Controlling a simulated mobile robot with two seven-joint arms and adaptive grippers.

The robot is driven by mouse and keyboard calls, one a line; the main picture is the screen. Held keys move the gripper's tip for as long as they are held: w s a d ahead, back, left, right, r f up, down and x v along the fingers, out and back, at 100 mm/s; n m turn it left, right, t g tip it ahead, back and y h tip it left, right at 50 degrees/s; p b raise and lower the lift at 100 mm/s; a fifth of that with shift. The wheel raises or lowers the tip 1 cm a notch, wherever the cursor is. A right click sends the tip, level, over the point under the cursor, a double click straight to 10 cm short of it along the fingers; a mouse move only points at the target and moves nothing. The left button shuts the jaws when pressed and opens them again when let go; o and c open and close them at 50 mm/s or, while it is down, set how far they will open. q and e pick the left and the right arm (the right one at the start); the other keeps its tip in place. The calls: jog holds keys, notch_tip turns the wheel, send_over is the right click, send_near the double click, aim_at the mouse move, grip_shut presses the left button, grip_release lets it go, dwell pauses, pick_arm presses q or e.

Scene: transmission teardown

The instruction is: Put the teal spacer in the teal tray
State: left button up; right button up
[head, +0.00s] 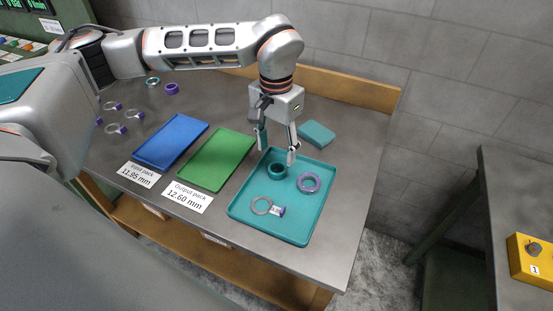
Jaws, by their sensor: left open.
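The teal tray (298,232) lies on the right part of the workbench. A thick teal ring, which looks like the teal spacer (277,171), sits in the tray near its back left. My left gripper (277,153) points down just above and behind this ring, with its two fingers apart and nothing visible between them. The ring looks apart from the fingertips. A purple ring (309,183), a thin grey ring (262,205) and a small purple-and-white piece (278,211) also lie in the tray. My right gripper is not in view.
A teal block (317,133) stands on the bench behind the tray. A green tray (217,158) and a blue tray (170,142) lie to the left, with labels in front. The bench right of the tray is clear.

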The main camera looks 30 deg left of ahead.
pick_arm(q)
notch_tip(320, 180, up, 6)
jog(key=shift+r, duration=0.15)
jog(key=shift+s, duration=0.1)
dwell(0.5)
